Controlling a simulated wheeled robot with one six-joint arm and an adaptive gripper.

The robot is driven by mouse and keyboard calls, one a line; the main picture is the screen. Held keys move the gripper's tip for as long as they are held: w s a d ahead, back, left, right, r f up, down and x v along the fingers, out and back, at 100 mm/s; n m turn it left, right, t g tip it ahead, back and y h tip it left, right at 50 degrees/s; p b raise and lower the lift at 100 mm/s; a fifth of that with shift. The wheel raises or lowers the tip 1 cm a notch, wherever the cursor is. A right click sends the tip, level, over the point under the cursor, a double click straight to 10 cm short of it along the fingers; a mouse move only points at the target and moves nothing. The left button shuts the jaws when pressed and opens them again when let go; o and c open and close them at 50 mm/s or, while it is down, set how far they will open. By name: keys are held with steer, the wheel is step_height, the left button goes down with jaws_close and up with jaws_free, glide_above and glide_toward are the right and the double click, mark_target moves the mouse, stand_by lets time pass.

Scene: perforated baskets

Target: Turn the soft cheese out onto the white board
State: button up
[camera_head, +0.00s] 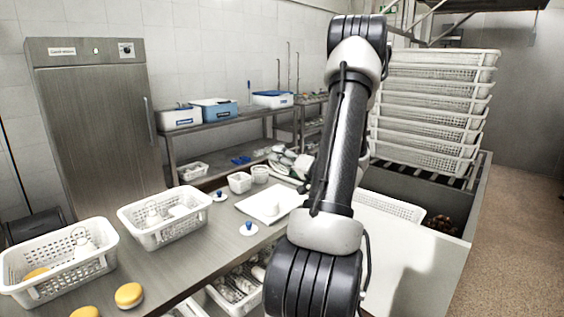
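A white board (254,205) lies flat on the steel table, left of my arm. A small white piece (273,210) stands on it, near its front right; I cannot tell whether it is the cheese or a mould. A white tub (240,182) and a second small white tub (260,174) stand just behind the board. My arm crosses the middle of the view. A grey, white and dark cluster shows beside it at the table's far end, and may be my wrist. I cannot make out my gripper's fingers.
Two white perforated baskets (163,236) (62,286) hold pale items on the left. Yellow rounds (129,295) lie at the table's front. White discs with blue knobs (248,229) (220,196) lie near the board. Stacked white crates (430,110) stand at right.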

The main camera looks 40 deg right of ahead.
steer(key=m, duration=0.3)
steer(key=shift+f+m, duration=0.1)
steer(key=shift+m, duration=0.3)
steer(key=m, duration=0.3)
steer(key=shift+m, duration=0.4)
steer(key=m, duration=0.1)
steer(key=r+m, duration=0.1)
steer(key=m, duration=0.1)
steer(key=shift+d+r+m, duration=0.1)
steer(key=shift+m, duration=0.2)
steer(key=m, duration=0.2)
steer(key=r+m, duration=0.1)
steer(key=m, duration=0.2)
steer(key=shift+r, duration=0.2)
steer(key=shift+f+m, duration=0.25)
steer(key=shift+m, duration=0.75)
step_height(320, 180, down, 2)
steer(key=m, duration=0.3)
steer(key=shift+d+m, duration=0.15)
steer(key=shift+m, duration=0.15)
steer(key=shift+f+m, duration=0.5)
steer(key=shift+m, duration=0.35)
steer(key=shift+f+m, duration=0.45)
steer(key=shift+m, duration=0.4)
